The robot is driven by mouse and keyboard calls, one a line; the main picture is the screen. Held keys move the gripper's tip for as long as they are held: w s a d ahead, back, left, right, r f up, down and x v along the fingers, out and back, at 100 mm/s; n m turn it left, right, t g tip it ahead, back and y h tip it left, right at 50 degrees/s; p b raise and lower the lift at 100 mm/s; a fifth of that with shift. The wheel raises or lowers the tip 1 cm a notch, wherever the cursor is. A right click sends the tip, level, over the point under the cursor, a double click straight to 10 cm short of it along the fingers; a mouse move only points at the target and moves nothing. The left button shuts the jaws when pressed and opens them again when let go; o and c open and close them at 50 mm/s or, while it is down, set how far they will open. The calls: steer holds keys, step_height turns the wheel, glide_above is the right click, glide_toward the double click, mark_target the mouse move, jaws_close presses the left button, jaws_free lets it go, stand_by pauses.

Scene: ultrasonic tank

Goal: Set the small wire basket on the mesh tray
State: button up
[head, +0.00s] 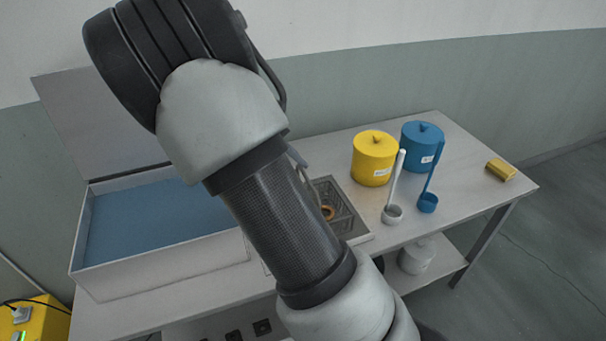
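A small grey wire basket (343,214) stands on the table just right of my forearm, with an orange-brown ring-shaped item (327,212) inside. Its left side is hidden behind my arm. No mesh tray can be made out clearly. My gripper is not visible; my arm crosses the middle of the view.
The white tank (165,277), full of blue liquid (140,222), stands at left with its lid (100,128) raised.

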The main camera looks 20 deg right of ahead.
steer(key=s+a+r+t+y, duration=0.2)
steer(key=s+r, duration=0.6)
steer(key=s, duration=0.4)
steer(key=s+a+r+t+y, duration=0.3)
steer(key=s+r, duration=0.4)
steer(key=s, duration=0.5)
steer(key=shift+s+a+r+t+y, duration=0.35)
steer(key=shift+a+y, duration=0.5)
steer(key=shift+y, duration=0.35)
steer(key=shift+r, duration=0.1)
